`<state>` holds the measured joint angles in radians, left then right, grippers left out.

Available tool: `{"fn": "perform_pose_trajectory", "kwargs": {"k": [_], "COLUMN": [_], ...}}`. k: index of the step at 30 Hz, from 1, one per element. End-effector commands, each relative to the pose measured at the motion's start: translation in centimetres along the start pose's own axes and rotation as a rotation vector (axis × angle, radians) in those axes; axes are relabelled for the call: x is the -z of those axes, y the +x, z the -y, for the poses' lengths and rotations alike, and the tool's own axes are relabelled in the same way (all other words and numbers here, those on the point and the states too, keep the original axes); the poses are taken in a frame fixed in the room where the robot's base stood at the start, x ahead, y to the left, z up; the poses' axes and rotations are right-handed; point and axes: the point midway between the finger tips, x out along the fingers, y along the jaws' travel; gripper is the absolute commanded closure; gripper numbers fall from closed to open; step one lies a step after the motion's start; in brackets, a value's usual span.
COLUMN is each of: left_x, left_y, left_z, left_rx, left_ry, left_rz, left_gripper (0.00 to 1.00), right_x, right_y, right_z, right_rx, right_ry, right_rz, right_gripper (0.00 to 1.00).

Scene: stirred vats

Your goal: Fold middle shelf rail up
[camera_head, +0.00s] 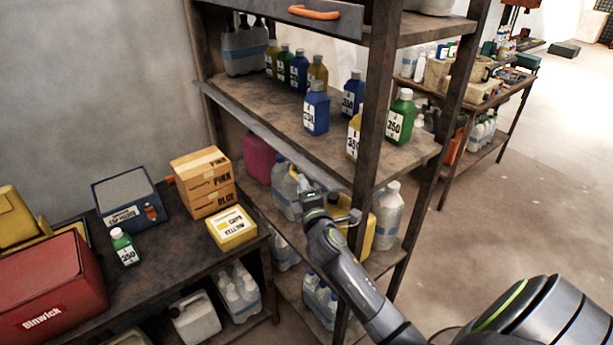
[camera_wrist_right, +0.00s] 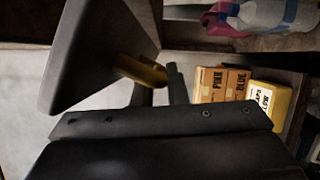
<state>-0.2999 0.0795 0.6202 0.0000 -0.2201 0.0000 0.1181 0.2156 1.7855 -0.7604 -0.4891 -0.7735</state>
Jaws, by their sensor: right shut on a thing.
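The middle shelf rail (camera_head: 268,135) is a long grey metal strip along the front edge of the middle shelf (camera_head: 245,98). It lies low, and the bottles behind it show clear above it. My right gripper (camera_head: 308,194) is at the rail's right part, just below the shelf edge by the front post. In the right wrist view, a yellow-orange handle (camera_wrist_right: 140,70) shows by the dark jaws, and the gripper is shut on it. The jaws hide part of the handle in the wrist view. My left gripper is not in view.
Blue, green and yellow bottles (camera_head: 316,108) stand on the middle shelf. An upper rail (camera_head: 340,20) with an orange handle is above. A dark bench (camera_head: 165,245) with boxes and a red case (camera_head: 50,285) stands at left. Open floor (camera_head: 490,230) lies at right.

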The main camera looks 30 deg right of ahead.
Motion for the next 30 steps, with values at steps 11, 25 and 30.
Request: {"fn": "perform_pose_trajectory", "kwargs": {"k": [11,25,30], "left_x": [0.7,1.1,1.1], "left_y": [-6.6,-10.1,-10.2], "left_z": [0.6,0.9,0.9], "left_rx": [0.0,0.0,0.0], "left_ry": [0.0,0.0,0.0], "left_rz": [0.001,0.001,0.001], "left_gripper": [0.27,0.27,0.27], "right_x": [-0.1,-0.9,-1.3], "right_y": [0.0,0.4,0.6], "right_z": [-3.1,-5.0,-5.4], "right_rx": [0.138,0.307,0.36], "right_ry": [0.326,0.726,0.848], "right_rz": [-0.005,-0.012,-0.013], "right_gripper": [1.0,1.0,1.0]}}
